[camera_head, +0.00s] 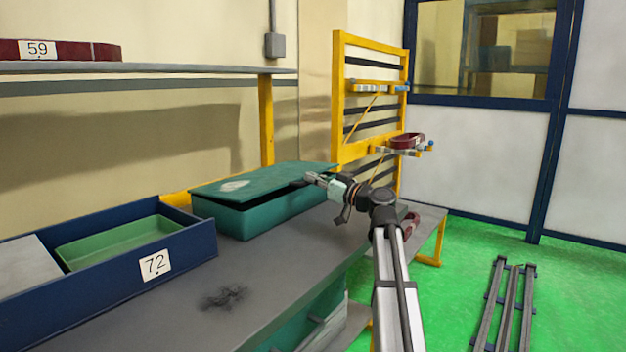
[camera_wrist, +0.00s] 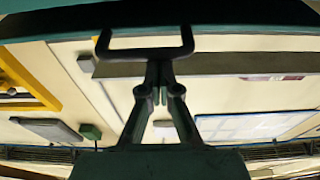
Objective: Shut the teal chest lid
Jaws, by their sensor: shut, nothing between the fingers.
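The teal chest (camera_head: 250,213) stands on the grey workbench. Its lid (camera_head: 270,180) is tilted and slightly raised, with a dark gap showing along the front edge and a pale patch on its top. My gripper (camera_head: 308,180) is at the lid's right side, its fingers pointing left; whether they touch the lid I cannot tell. In the wrist view my gripper (camera_wrist: 159,72) has its fingertips together, empty. A dark bracket-shaped handle (camera_wrist: 145,53) shows just at the fingertips, below a dark teal edge along the top of the picture.
A blue bin (camera_head: 110,285) labelled 72, holding a green tray (camera_head: 120,242), stands left of the chest. A yellow rack (camera_head: 340,95) stands behind. A shelf (camera_head: 180,68) runs above at the left.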

